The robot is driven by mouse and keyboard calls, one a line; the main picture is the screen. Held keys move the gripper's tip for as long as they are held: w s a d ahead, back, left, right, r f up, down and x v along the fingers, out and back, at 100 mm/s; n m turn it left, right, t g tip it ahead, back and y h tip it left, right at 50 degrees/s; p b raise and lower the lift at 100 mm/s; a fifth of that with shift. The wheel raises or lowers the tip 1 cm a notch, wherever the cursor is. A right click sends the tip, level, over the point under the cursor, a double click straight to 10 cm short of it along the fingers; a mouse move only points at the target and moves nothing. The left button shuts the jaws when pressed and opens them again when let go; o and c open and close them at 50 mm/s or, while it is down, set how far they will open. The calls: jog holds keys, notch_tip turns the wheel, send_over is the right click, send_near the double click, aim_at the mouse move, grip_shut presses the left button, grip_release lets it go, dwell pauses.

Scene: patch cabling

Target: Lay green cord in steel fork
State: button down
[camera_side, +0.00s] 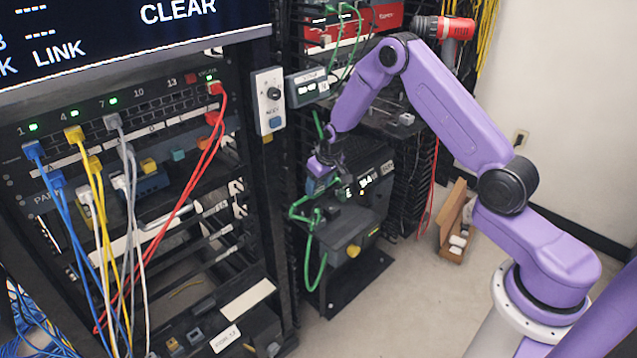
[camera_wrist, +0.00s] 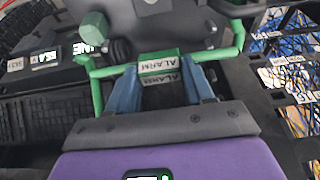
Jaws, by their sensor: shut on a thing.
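My gripper (camera_side: 322,168) is at the dark equipment in the middle of the side view. In the wrist view its blue fingers (camera_wrist: 160,80) are shut on the green cord (camera_wrist: 107,71), at a green sleeve with an ALARM label (camera_wrist: 158,64). In the side view the green cord (camera_side: 299,213) hangs in bends below my gripper. I cannot make out the steel fork in either view.
A rack with blue, yellow, white and red cables (camera_side: 120,190) stands at the left. A dark box with a yellow knob (camera_side: 352,251) is below my gripper. A red-and-black tool (camera_side: 445,28) lies at the top.

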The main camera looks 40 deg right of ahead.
aim_at(319, 191)
jog(key=shift+f, duration=1.7)
dwell(0.3)
jog(key=shift+c, duration=1.7)
grip_release()
jog(key=v, duration=1.7)
jog(key=shift+r, duration=0.2)
